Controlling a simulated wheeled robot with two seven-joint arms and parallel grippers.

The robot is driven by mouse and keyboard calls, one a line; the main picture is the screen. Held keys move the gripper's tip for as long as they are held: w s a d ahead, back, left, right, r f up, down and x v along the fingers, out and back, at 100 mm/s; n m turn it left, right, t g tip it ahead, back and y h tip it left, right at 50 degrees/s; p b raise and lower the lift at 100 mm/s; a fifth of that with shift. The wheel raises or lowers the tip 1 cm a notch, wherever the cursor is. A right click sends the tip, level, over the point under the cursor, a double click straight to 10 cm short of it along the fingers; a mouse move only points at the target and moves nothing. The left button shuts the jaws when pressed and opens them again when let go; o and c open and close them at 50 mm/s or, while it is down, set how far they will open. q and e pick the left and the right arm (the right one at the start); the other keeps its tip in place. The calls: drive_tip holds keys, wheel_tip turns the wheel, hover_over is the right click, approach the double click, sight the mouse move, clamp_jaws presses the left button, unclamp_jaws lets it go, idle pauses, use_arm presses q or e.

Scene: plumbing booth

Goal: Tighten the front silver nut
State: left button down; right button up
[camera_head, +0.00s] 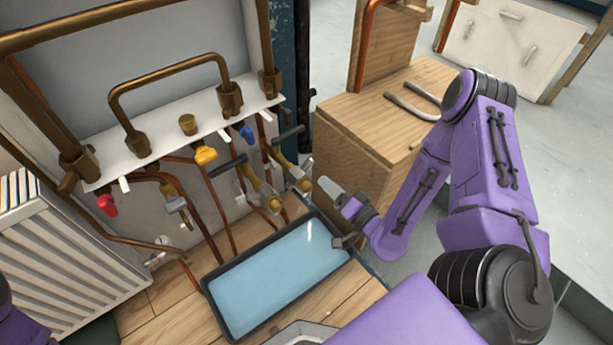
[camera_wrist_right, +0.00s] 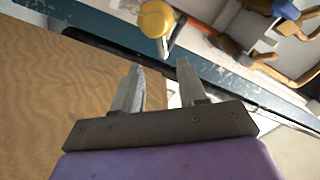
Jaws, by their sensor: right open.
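Silver-grey nut-like fittings sit on the pipes below the white shelf in the head view: one at the left (camera_head: 176,205) and others at the brass valves on the right (camera_head: 270,203). I cannot tell which is the front silver nut. My right gripper (camera_head: 334,212) is open and empty, to the right of the brass valves and apart from them, near the tray's right end. In the right wrist view its two fingers (camera_wrist_right: 160,68) are spread with nothing between them. A yellow round part (camera_wrist_right: 157,20) shows beyond the fingertips. My left gripper is out of view.
A blue-bottomed tray (camera_head: 213,297) with a dark rim lies on the wooden floor below the pipes. A wooden box (camera_head: 360,105) stands behind my right arm. A white radiator (camera_head: 60,250) is at the left. Yellow (camera_head: 205,155), blue (camera_head: 247,134) and red (camera_head: 107,204) handles stick out.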

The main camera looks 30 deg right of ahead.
sight(310, 166)
drive_tip(key=w, duration=0.3)
drive_tip(key=w+b, duration=0.1)
drive_tip(key=w, duration=0.6)
drive_tip(key=shift+w+a+r, duration=0.15)
drive_tip(key=shift+w+a, duration=0.05)
drive_tip(key=shift+a, duration=0.2)
clamp_jaws()
